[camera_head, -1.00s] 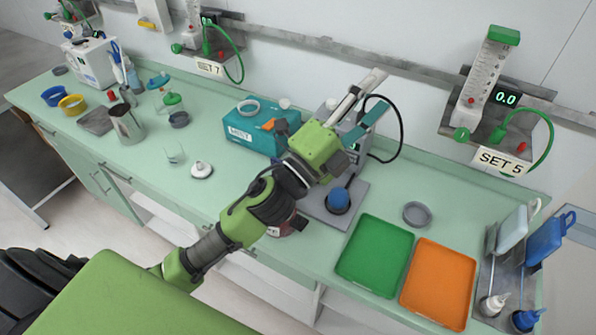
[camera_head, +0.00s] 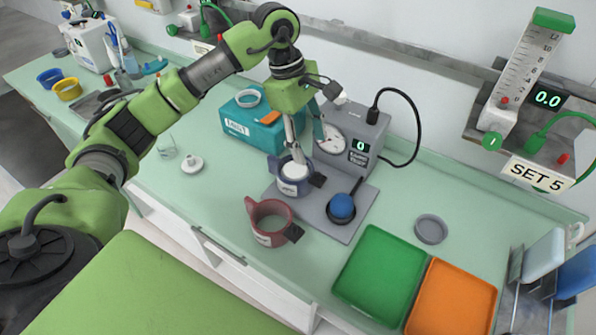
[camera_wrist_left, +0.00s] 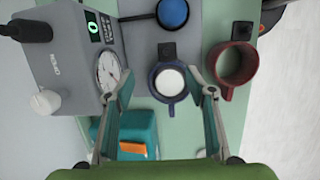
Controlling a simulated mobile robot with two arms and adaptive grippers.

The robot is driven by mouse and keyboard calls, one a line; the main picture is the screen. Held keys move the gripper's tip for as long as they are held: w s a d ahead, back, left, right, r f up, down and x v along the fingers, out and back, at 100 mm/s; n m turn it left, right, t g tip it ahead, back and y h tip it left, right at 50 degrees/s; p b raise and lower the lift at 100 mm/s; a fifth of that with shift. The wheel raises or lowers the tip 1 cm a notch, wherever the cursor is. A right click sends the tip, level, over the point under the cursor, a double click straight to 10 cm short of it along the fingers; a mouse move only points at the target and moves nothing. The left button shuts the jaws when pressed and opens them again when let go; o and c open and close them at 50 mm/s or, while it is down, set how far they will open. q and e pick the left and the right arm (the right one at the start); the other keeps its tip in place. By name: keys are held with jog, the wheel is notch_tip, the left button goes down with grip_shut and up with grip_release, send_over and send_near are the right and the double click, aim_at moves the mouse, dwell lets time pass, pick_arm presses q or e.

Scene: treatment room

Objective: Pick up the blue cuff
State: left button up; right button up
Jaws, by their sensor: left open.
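In the left wrist view the fingertips (camera_wrist_left: 168,90) are spread wider than the cuff. Whether they touch it I cannot tell. My right gripper is not in view.
A red cuff (camera_head: 270,238) stands close by at the front. The gauge unit (camera_head: 372,125) with a blue bulb (camera_head: 341,207) is to the right, and a teal box (camera_head: 238,122) behind left. Green (camera_head: 375,270) and orange (camera_head: 450,300) trays lie front right.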

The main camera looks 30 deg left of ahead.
aim_at(278, 160)
pick_arm(q)
jog(key=a+r+y, duration=0.1)
jog(key=a+y, duration=0.2)
jog(key=a, duration=0.5)
jog(key=shift+g, duration=0.3)
notch_tip(278, 160, down, 8)
jog(key=shift+a+r+p, duration=0.1)
jog(key=shift+a+p, duration=0.05)
jog(key=shift+p, duration=0.75)
notch_tip(278, 160, down, 5)
jog(key=p, duration=0.2)
jog(key=shift+s+r+p, duration=0.1)
jog(key=shift+r+p, duration=0.1)
jog(key=shift+p, duration=0.15)
jog(key=shift+f+n, duration=0.3)
jog(key=shift+f, duration=0.05)
grip_shut()
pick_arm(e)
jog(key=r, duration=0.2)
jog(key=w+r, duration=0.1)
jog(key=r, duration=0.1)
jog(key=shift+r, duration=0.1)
